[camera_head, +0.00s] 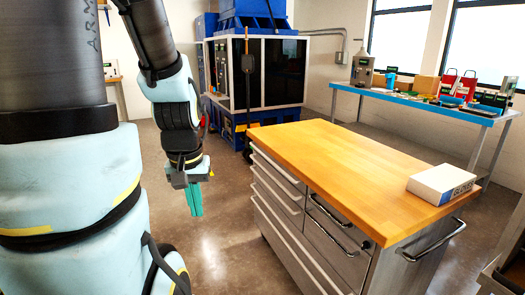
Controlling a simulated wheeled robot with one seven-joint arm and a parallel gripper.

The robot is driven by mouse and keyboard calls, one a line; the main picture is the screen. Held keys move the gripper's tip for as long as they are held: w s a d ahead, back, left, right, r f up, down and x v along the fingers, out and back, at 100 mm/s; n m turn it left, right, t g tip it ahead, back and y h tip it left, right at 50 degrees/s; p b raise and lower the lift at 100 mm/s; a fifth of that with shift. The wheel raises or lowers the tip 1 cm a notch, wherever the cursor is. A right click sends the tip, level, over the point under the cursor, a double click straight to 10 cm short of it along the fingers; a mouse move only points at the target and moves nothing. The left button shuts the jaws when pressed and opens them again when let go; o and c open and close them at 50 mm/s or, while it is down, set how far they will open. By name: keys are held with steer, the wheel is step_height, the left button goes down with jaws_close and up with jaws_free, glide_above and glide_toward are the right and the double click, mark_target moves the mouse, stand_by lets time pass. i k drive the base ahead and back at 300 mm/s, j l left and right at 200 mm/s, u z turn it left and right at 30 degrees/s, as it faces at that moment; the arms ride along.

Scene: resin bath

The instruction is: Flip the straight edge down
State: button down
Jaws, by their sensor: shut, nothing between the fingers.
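My gripper (194,212) hangs from my arm left of the picture's middle, its teal fingers pointing down and together with nothing between them. It is over open floor, apart from the left side of the wood-topped cabinet. I cannot pick out a straight edge for certain. A long thin upright piece (247,85) with a dark end stands in front of the blue machine in the back, well away from my gripper; I cannot tell whether it is the straight edge.
The wood-topped drawer cabinet (310,150) fills the middle right, with a white box (440,184) on it. The blue machine (255,75) stands behind. A blue bench (415,100) with several items lines the right wall. Floor (210,250) around my gripper is clear.

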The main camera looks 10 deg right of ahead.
mark_target(458, 83)
steer(key=i+j+u, duration=0.1)
steer(key=i+u, duration=0.45)
steer(key=i, duration=1.2)
steer(key=i+z, duration=0.15)
steer(key=i, duration=0.85)
steer(key=i+j, duration=0.2)
steer(key=i, duration=0.85)
steer(key=i+l+z, duration=0.1)
steer(key=i+z, duration=0.75)
steer(key=i+j+z, duration=0.25)
steer(key=i+z, duration=0.15)
steer(key=i+l+z, duration=0.25)
steer(key=i+z, duration=0.95)
steer(key=i, duration=0.2)
steer(key=i+j+z, duration=0.25)
steer(key=i+z, duration=0.3)
steer(key=i, duration=1.65)
steer(key=i+z, duration=0.3)
steer(key=i, duration=0.8)
steer(key=i+l+u, duration=0.55)
steer(key=i+l, duration=0.15)
